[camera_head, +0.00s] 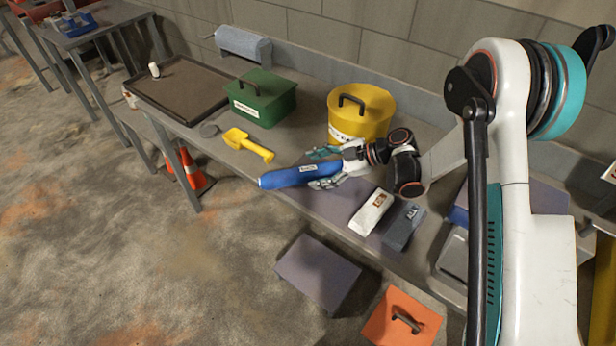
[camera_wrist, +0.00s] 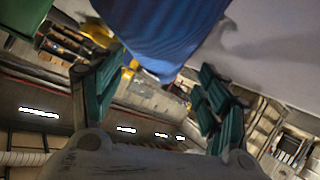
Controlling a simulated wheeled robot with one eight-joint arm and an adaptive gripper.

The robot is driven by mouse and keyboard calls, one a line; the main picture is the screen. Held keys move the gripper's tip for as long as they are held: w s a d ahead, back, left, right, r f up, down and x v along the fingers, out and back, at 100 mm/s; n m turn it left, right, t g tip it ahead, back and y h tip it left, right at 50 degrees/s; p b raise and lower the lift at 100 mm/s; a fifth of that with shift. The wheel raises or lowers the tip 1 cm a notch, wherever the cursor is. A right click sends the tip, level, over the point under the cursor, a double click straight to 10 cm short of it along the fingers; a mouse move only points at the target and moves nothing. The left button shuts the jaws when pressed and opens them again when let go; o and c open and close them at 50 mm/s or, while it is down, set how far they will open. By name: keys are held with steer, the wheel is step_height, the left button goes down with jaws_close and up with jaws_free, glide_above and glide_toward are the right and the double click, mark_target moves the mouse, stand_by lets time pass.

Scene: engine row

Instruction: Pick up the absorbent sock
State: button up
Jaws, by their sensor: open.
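The absorbent sock is a blue cylinder with a small white label (camera_head: 287,178). In the head view it lies along the front part of the workbench, in front of the yellow bin. My gripper (camera_head: 322,168) is at the sock's right end, with one finger on its far side and one on its near side. In the wrist view the open teal fingers (camera_wrist: 160,98) stand wide apart, and the blue sock (camera_wrist: 165,30) fills the top middle between and beyond them. I cannot tell whether either finger touches it.
A yellow lidded bin (camera_head: 360,115) stands close behind my gripper. A green box (camera_head: 262,98), yellow scoop (camera_head: 247,145) and dark tray (camera_head: 178,92) are farther left. A white pack (camera_head: 371,212) and a grey-blue pack (camera_head: 404,226) lie just right of the sock.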

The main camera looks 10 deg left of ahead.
steer(key=shift+x, duration=0.85)
steer(key=c, duration=1.2)
steer(key=shift+r, duration=0.1)
